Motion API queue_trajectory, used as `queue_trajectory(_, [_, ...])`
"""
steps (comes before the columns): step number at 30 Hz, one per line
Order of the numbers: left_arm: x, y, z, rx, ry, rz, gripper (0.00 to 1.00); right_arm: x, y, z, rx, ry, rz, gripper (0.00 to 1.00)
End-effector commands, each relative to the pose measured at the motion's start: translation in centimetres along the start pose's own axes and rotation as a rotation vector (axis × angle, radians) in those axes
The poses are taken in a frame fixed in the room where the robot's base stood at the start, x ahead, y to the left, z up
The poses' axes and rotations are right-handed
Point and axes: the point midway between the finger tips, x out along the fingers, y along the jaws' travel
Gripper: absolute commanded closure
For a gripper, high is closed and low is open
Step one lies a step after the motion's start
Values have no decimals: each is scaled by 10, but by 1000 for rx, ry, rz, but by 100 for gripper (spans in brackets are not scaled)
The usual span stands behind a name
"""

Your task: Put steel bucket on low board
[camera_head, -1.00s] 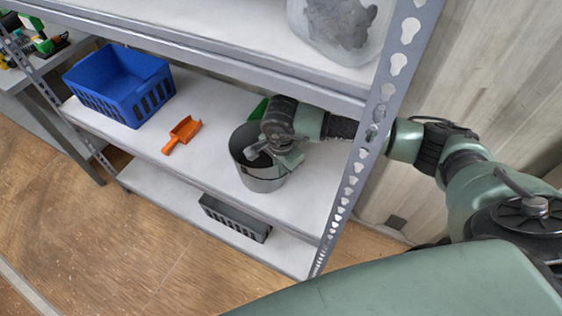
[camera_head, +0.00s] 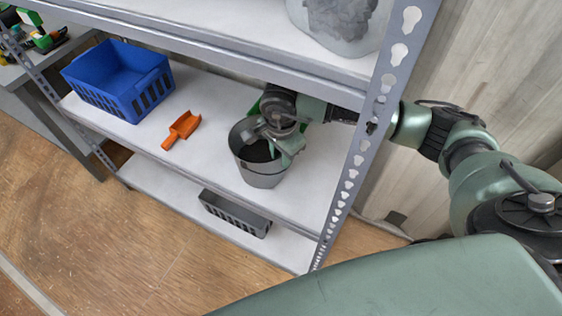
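The steel bucket (camera_head: 262,176) stands upright on the middle board (camera_head: 205,165) of the shelf rack, near its right end. My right gripper (camera_head: 272,147) is at the bucket's rim on the right side, with one finger over the opening and a green part outside the wall. I cannot tell whether the fingers are closed on the rim. The low board (camera_head: 165,199) is below, and its front strip shows. My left gripper is not in view.
A blue crate (camera_head: 120,85) and an orange scoop (camera_head: 182,130) are on the middle board, left of the bucket. A dark grey basket (camera_head: 235,213) sits on the low board. A perforated post (camera_head: 352,165) stands at the right, in front of my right arm.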

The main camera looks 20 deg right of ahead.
Motion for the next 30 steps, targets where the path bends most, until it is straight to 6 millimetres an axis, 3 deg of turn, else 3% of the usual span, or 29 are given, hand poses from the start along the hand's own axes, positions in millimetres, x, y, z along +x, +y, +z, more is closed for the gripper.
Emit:
queue_trajectory(6, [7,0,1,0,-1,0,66,-47,-1,0,0,1,-6,75])
queue_trajectory(12, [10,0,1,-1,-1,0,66,-72,-1,0,1,1,-3,75])
queue_trajectory(30, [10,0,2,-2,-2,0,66,-78,0,0,1,0,0,75])
